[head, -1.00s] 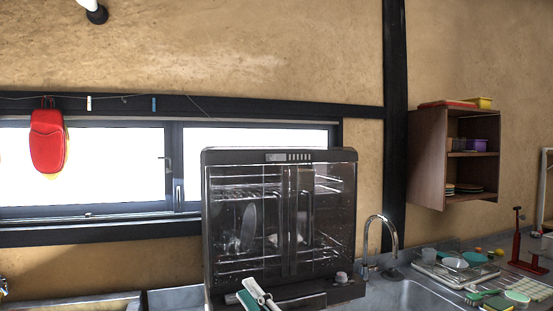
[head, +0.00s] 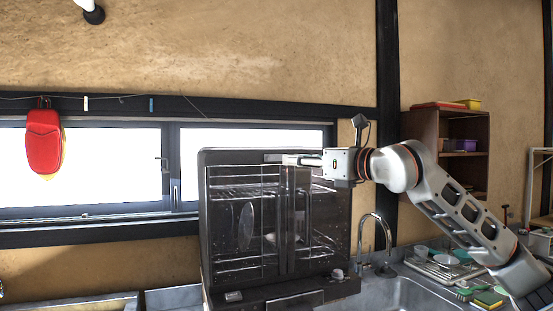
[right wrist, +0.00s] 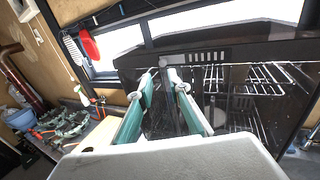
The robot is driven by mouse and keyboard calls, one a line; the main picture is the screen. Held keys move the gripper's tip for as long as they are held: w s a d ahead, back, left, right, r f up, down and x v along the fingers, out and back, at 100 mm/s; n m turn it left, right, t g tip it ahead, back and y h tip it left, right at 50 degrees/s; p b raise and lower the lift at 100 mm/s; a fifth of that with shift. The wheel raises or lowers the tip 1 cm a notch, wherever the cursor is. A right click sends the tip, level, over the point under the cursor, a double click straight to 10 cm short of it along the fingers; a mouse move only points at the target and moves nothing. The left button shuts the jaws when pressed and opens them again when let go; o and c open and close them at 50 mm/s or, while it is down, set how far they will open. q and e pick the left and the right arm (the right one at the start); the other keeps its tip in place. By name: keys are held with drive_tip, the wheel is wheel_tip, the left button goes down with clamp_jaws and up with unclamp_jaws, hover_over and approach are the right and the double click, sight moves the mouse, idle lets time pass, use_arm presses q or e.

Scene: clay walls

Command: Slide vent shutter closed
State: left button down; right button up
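The vent is a small slatted strip along the top front edge of a dark glass-fronted dish cabinet (head: 225,215). In the right wrist view its light slats (right wrist: 207,55) show just right of my fingers. My right gripper (head: 286,159) reaches in from the right at the vent's height. In the wrist view its two teal-padded fingers (right wrist: 165,80) stand apart with a gap between the tips, in front of the cabinet's top edge. Contact cannot be told. My left gripper is not in view.
A sink faucet (head: 377,235) stands right of the cabinet, below my right arm. A drying tray (head: 440,268) with dishes lies further right. A wall shelf (head: 425,145) is behind the arm. A red mitt (head: 44,142) hangs by the window at left.

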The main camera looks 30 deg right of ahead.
sight(273, 158)
drive_tip(key=w, duration=0.2)
drive_tip(key=w+p, duration=0.1)
drive_tip(key=w, duration=0.1)
drive_tip(key=w+p, duration=0.1)
drive_tip(key=w, duration=0.1)
drive_tip(key=shift+w+a+r, duration=0.1)
drive_tip(key=shift+a+r, duration=0.15)
drive_tip(key=shift+w+a+f+p, duration=0.15)
drive_tip(key=shift+w+p, duration=0.15)
drive_tip(key=shift+w, duration=0.4)
clamp_jaws()
